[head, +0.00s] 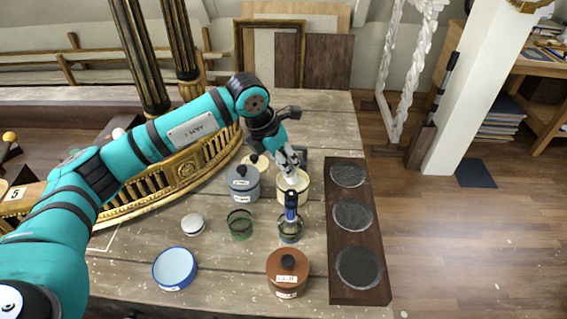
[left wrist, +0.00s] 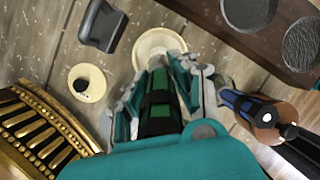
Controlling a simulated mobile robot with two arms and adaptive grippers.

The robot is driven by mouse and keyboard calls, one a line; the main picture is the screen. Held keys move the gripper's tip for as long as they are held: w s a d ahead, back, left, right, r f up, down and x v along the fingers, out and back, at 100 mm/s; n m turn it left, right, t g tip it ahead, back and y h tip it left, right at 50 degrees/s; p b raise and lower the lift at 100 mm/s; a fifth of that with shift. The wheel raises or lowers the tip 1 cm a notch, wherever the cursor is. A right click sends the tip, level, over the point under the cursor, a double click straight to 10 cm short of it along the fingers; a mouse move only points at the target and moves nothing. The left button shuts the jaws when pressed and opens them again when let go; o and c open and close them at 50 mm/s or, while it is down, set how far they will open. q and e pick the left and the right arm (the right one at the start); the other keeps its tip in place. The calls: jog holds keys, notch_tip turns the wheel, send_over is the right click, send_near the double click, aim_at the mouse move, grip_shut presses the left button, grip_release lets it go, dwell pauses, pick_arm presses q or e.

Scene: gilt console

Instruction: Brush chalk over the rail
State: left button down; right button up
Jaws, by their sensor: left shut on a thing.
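My left gripper (head: 289,170) is over the open cream pot (head: 304,191). In the left wrist view my left gripper (left wrist: 160,85) is shut on a green handle (left wrist: 160,116) with a black band, which points at the cream pot (left wrist: 147,46). The tip of this tool is hidden, so I cannot tell whether it is inside the pot. The gilt rail (head: 185,172), with its row of small balusters, curves along the table's left side and shows in the left wrist view (left wrist: 40,125). My right gripper is not in view.
A blue-handled brush (head: 291,204) stands in a glass jar (head: 290,236). A green-rimmed jar (head: 240,226), a grey lidded pot (head: 243,187), a brown lidded pot (head: 287,265) and a blue-rimmed bowl (head: 175,268) stand nearby. A dark board (head: 341,197) with three discs lies right.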

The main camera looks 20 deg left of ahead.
pick_arm(q)
jog(key=shift+r+p, duration=1.15)
jog(key=shift+r, duration=1.5)
